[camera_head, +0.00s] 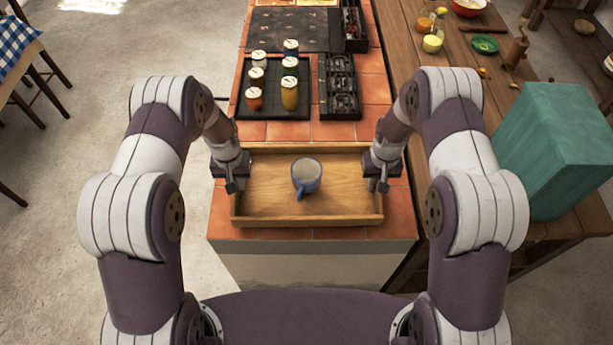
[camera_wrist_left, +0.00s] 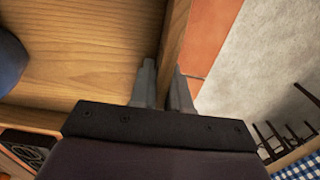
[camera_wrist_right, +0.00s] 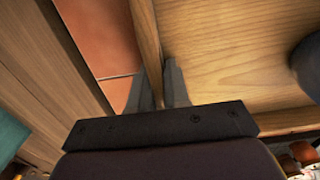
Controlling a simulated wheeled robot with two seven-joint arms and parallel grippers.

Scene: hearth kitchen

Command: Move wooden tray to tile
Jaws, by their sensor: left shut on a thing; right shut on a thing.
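The wooden tray (camera_head: 340,206) lies on the terracotta tile (camera_head: 280,131) counter, near its front end. Whether the tray's underside touches the tiles is hidden.
Behind the tray, a dark mat (camera_head: 262,110) holds several lidded jars, beside a black rack (camera_head: 341,92). A teal box (camera_head: 553,150) stands on the wooden table at right. Bare tiles (camera_head: 222,213) show left of the tray, with the counter's front edge close by.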

